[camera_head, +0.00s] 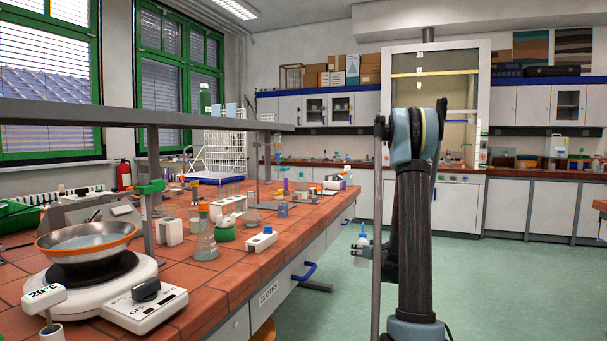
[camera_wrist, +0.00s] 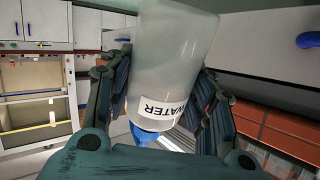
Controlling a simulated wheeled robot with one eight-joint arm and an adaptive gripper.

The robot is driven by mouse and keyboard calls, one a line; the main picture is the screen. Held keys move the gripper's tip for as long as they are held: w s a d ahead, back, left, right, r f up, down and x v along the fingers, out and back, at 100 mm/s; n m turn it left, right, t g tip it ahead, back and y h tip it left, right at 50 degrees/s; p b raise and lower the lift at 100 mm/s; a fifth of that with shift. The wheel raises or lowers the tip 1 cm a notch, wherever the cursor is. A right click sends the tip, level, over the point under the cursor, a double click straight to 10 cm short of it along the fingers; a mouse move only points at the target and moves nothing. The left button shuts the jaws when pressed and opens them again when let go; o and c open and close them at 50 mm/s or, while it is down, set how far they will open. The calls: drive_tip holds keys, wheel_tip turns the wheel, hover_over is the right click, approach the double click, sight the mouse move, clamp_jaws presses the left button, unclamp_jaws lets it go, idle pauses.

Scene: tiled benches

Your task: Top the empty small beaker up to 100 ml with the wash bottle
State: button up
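The wash bottle (camera_wrist: 175,60) is a pale, translucent bottle with a WATER label and a blue cap. It fills the middle of the wrist view, with the blue end low in the picture. My gripper (camera_wrist: 168,95) has a finger on each side of the bottle and is shut on it. In the head view the bottle (camera_head: 362,238) shows small beside my arm, off the bench's right edge above the floor. Several pieces of clear glassware stand on the tiled bench (camera_head: 240,277); I cannot tell which is the small beaker, or its level.
A hot plate (camera_head: 110,295) with a metal bowl (camera_head: 88,239) stands at the near left. A conical flask (camera_head: 205,240), a green-ringed item (camera_head: 225,233) and a white device (camera_head: 261,240) stand near the bench edge. A grey shelf (camera_head: 130,114) spans above. The green floor (camera_head: 530,285) is clear.

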drive_tip(key=shift+a, duration=0.3)
